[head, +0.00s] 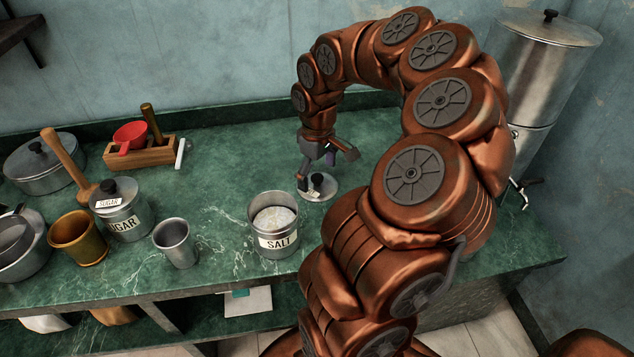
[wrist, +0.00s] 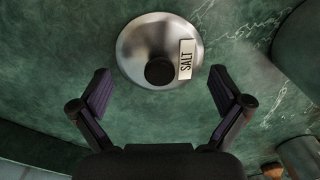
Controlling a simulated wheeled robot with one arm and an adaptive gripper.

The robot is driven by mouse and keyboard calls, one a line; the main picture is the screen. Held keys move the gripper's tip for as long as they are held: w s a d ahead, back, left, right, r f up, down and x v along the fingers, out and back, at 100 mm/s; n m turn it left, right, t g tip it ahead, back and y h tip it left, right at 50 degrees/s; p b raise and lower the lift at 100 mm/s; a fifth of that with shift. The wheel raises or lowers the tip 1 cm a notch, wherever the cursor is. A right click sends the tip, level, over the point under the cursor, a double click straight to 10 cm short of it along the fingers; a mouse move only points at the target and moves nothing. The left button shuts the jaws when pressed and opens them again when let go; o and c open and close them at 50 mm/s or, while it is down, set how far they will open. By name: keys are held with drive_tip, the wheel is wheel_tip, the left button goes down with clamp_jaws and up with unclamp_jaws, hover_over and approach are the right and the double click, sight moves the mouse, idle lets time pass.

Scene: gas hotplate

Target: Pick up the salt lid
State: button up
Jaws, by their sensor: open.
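The salt lid (head: 322,194) is a round metal disc with a black knob and a small label. It lies on the green counter, to the right of the open salt canister (head: 275,237). In the wrist view the salt lid (wrist: 137,42) sits just beyond my fingertips, with its SALT label to the right of the knob. My gripper (head: 322,170) is above the lid in the head view, partly covering it. In the wrist view my gripper (wrist: 162,82) is open, its two fingers spread with nothing between them.
The sugar canister (head: 122,217) and a metal cup (head: 176,245) stand left of the salt canister. A wooden box (head: 140,152) with a red scoop (head: 130,134) is further back. A tall metal urn (head: 540,75) stands at the right. The counter behind the lid is clear.

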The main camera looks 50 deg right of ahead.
drive_tip(key=shift+f, duration=0.85)
drive_tip(key=c, duration=1.7)
drive_tip(key=shift+o, duration=0.2)
drive_tip(key=shift+a, duration=0.1)
